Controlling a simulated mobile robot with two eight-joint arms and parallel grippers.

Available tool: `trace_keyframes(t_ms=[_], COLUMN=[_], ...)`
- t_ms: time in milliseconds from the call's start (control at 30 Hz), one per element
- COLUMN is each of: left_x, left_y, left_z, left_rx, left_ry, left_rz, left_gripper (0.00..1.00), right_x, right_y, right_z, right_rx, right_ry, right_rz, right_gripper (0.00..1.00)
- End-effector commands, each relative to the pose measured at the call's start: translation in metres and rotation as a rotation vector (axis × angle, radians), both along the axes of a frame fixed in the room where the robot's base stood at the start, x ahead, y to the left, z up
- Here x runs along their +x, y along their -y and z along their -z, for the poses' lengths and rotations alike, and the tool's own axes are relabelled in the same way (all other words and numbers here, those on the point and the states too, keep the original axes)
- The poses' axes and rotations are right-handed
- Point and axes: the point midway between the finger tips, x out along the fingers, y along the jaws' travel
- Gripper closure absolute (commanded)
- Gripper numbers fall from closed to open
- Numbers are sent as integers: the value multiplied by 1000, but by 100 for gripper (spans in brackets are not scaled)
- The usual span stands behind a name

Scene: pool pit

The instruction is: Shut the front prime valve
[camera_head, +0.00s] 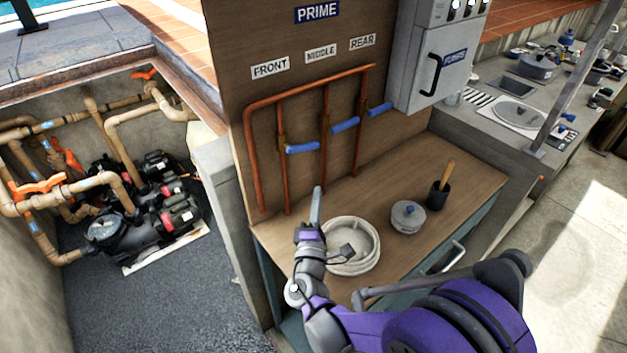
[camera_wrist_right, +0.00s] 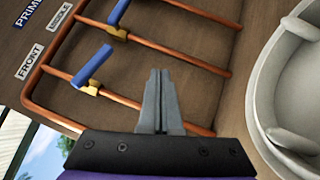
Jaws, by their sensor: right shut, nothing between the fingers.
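The front prime valve has a blue lever handle (camera_head: 302,148) on the copper pipe under the FRONT label (camera_head: 270,68). The handle sticks out to the right, crosswise to its pipe. In the right wrist view the front handle (camera_wrist_right: 92,67) also lies across the pipe, on a brass body (camera_wrist_right: 89,88). My right gripper (camera_head: 318,190) is shut and empty, below the front handle in the head view. In the right wrist view its fingers (camera_wrist_right: 160,73) are together, apart from the handle. My left gripper is not in view.
The middle handle (camera_head: 345,125) and rear handle (camera_head: 380,109) also lie crosswise. A grey fuse box (camera_head: 440,65) hangs right of the pipes.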

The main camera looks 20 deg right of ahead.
Motion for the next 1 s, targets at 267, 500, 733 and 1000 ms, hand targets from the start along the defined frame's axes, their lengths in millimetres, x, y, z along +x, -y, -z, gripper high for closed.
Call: trace_keyframes(t_ms=[267, 500, 733, 1000], left_x=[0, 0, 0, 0], left_y=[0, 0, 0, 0], left_z=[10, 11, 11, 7], left_rx=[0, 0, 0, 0], left_ry=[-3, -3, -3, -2], left_rz=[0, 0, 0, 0], left_gripper=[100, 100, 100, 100], right_x=[-29, -33, -33, -35], right_y=[3, 4, 4, 11], right_z=[28, 31, 30, 26], right_rx=[0, 0, 0, 30], right_ry=[0, 0, 0, -8], right_rz=[0, 0, 0, 17], right_gripper=[100, 100, 100, 100])
